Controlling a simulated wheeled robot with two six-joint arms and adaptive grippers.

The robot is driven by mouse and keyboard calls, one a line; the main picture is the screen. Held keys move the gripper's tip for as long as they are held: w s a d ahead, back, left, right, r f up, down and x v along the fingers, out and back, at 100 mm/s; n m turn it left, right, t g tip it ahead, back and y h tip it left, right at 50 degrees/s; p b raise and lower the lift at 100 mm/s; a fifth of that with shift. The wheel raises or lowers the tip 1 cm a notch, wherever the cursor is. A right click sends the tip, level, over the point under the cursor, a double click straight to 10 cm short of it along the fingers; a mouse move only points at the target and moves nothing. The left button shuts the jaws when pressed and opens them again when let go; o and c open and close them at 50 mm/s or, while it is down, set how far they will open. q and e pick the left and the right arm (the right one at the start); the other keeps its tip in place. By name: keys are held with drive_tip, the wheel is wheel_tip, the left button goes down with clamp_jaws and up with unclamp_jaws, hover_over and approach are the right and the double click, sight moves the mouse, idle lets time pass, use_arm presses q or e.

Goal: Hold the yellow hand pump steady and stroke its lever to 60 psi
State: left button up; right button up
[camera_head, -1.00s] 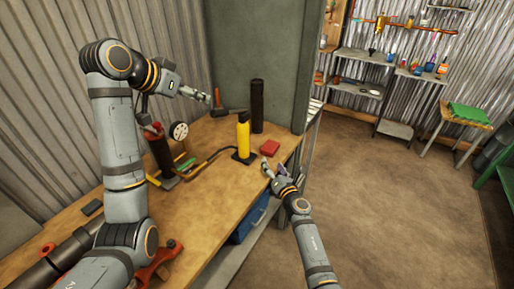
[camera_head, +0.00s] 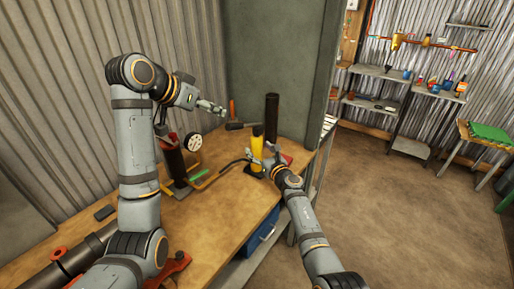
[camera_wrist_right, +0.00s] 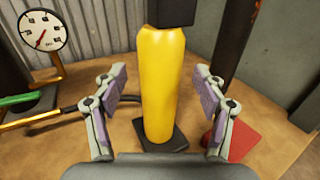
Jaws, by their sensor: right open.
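The yellow hand pump (camera_head: 257,143) stands upright on a dark square base on the bench. In the right wrist view its yellow body (camera_wrist_right: 162,85) fills the middle, with a dark top cut off by the frame edge. My right gripper (camera_head: 266,158) is open at the pump. In its wrist view the fingers (camera_wrist_right: 160,78) stand either side of the body with gaps. My left gripper (camera_head: 212,107) is in the air above the back of the bench, left of the pump; its jaw state is unclear. A round white gauge (camera_head: 195,144) stands left of the pump, its needle pointing lower left (camera_wrist_right: 40,36).
A dark red cylinder (camera_head: 172,158) stands by the gauge. A hose (camera_head: 222,172) runs towards the pump. A tall black cylinder (camera_head: 271,115) stands behind the pump, and a red block (camera_wrist_right: 243,140) lies to its right. The front bench top (camera_head: 215,225) has bare room.

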drive_tip(key=shift+x, duration=1.35)
clamp_jaws()
